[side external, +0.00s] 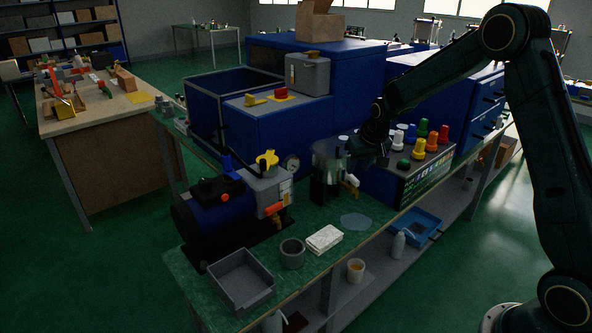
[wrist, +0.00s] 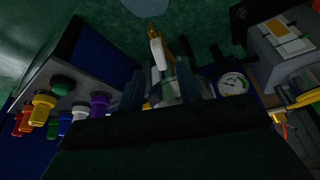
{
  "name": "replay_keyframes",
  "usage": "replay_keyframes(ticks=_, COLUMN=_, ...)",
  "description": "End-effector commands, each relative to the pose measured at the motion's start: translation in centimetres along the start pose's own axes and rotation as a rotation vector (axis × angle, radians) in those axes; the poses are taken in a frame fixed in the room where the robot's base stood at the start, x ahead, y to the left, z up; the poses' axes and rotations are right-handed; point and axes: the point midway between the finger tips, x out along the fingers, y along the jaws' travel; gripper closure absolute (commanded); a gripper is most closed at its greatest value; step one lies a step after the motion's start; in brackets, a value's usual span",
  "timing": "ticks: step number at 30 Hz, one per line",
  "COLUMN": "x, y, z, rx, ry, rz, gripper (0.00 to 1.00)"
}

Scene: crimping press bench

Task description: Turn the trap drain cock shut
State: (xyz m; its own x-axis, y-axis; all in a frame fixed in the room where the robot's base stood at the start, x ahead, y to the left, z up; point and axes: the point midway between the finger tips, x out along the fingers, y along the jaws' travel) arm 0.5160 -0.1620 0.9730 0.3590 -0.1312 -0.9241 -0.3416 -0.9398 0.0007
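The trap drain cock is a small brass fitting with a white lever (side external: 351,180), low on the right of the dark, glassy trap (side external: 326,178). In the wrist view the white lever (wrist: 158,54) lies roughly along the brass body (wrist: 152,30), tilted slightly. My gripper (side external: 347,147) is above and beside the trap. In the wrist view its two dark fingers (wrist: 160,85) stand apart, with a pale, greenish part of the trap showing between them. The lever shows beyond the fingertips, and I see no grip on it. The trap's lower part is partly hidden.
A panel with several coloured knobs (side external: 421,145) stands close on the right. A pressure gauge (side external: 291,164) and a blue pump with a yellow knob (side external: 266,160) are left. A grey cup (side external: 292,253), white block (side external: 324,239) and grey tray (side external: 241,281) sit in front.

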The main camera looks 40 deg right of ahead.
Motion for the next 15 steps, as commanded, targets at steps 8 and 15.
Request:
replay_keyframes(ticks=8, x=3.2, y=0.0, z=0.0, rx=0.000, ry=-0.002, rz=0.000, gripper=0.65)
replay_keyframes(ticks=15, x=4.3, y=0.0, z=0.0, rx=0.000, ry=0.001, rz=0.000, gripper=0.65)
